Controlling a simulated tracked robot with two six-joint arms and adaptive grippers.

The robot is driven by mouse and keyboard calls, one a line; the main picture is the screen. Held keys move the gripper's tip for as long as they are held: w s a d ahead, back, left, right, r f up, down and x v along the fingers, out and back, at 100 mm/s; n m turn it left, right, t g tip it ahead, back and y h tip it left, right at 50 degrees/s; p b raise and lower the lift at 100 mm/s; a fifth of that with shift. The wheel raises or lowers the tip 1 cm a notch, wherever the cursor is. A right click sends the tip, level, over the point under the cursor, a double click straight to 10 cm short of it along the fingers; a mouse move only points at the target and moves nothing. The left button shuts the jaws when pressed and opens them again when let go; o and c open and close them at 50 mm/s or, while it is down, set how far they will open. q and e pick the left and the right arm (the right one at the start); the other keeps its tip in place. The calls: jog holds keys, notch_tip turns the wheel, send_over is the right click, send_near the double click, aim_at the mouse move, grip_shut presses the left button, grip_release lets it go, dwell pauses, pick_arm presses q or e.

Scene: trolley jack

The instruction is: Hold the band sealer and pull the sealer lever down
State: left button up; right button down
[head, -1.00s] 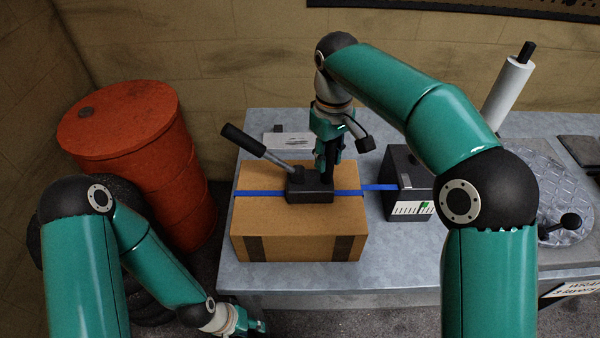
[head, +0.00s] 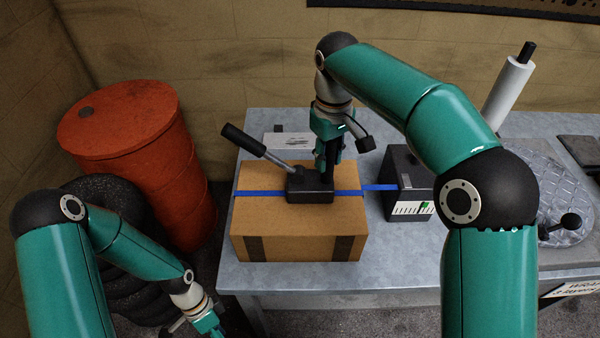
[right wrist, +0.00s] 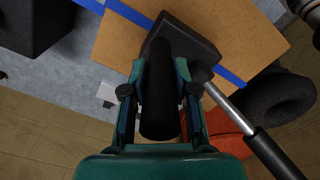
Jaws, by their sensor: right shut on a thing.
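The black band sealer (head: 310,189) sits on top of a brown cardboard box (head: 300,225), over a blue band (head: 258,193) that runs across the box. The sealer lever (head: 258,148), a silver rod with a black grip, slants up to the left from the sealer. My right gripper (head: 328,160) points down over the sealer and is shut on its upright black post (right wrist: 160,90), which shows between the fingers in the right wrist view. My left gripper (head: 208,325) is low at the bottom of the head view, apart from the lever; its fingers are too cut off to read.
A black box with a scale (head: 408,185) stands right of the cardboard box on the grey metal table (head: 290,285). A red drum (head: 150,150) and stacked black tyres (head: 140,285) stand at the left. A white roll (head: 508,95) stands at the right.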

pick_arm(q)
jog(key=w+a+r+m+t+y, duration=0.1)
jog(key=w+a+r+m+y, duration=0.1)
jog(key=a+r, duration=0.8)
jog(key=w+a+r+m+t+y, duration=0.1)
jog(key=a+r, duration=0.3)
jog(key=a, duration=1.2)
jog(key=w+d+r+m+t+y, duration=0.1)
jog(key=w+d+r+m, duration=0.1)
jog(key=w+r, duration=0.45)
jog(key=w+d+r+m+y, duration=0.1)
jog(key=w+d+r+m, duration=0.15)
jog(key=w, duration=0.65)
notch_tip(320, 180, up, 31)
jog(key=m+t+y, duration=0.1)
jog(key=m+t, duration=0.3)
jog(key=t, duration=0.2)
send_over(242, 133)
jog(key=s+d, duration=0.1)
jog(key=d, duration=0.4)
jog(key=shift+w+a+f+n+g+y, duration=0.2)
jog(key=shift+a+f+n+g+y, duration=0.5)
jog(key=shift+f, duration=1.45)
jog(key=shift+w+a+f+n+g+h, duration=0.1)
jog(key=shift+w+a+f+n+g, duration=0.2)
jog(key=shift+a+f, duration=1.35)
jog(key=shift+w+a+f+n+g+y, duration=0.1)
jog(key=shift+a+f+n+g+y, duration=0.3)
jog(key=shift+f, duration=2.25)
